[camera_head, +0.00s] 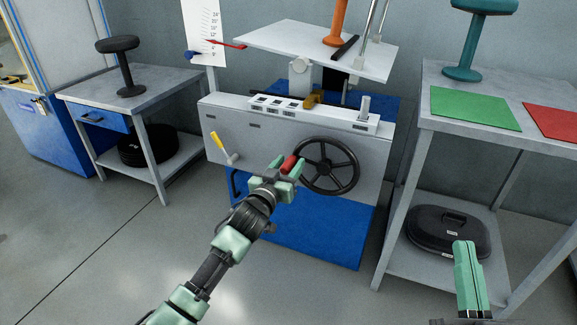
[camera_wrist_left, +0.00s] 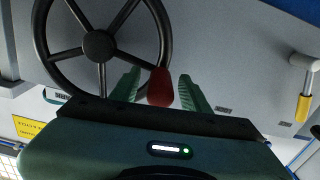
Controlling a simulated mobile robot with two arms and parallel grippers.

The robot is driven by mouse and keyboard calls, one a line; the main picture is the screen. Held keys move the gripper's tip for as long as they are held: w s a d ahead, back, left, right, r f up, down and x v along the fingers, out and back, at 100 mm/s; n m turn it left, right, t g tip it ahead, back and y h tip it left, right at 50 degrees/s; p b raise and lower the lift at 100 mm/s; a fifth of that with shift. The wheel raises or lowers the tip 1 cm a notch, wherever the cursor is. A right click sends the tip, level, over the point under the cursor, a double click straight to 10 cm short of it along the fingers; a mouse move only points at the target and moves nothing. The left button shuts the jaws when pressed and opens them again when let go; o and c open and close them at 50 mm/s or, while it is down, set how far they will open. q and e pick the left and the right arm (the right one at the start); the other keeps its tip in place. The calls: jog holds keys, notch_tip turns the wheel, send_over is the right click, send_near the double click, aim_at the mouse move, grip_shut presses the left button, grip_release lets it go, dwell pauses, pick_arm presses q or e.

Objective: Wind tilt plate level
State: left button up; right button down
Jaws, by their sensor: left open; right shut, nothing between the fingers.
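The white tilt plate (camera_head: 290,47) sits on top of the machine, sloping down toward the right in the head view. A red pointer (camera_head: 226,43) reaches from its left side to a white scale (camera_head: 203,30). The black handwheel (camera_head: 327,184) is on the machine's front and shows in the left wrist view (camera_wrist_left: 98,45). Its red handle (camera_head: 289,163) lies between the open fingers of my left gripper (camera_head: 285,172); in the wrist view the handle (camera_wrist_left: 160,88) has green fingers on both sides, apparently not clamped. My right gripper (camera_head: 467,280) is shut and empty at lower right.
A yellow-handled lever (camera_head: 217,142) is on the front panel left of the wheel. An orange stool (camera_head: 335,25) stands on the plate. A side table (camera_head: 450,150) with green and red mats is at right, a black case (camera_head: 447,232) on its lower shelf.

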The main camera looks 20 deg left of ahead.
pick_arm(q)
grip_shut()
dwell(1.4)
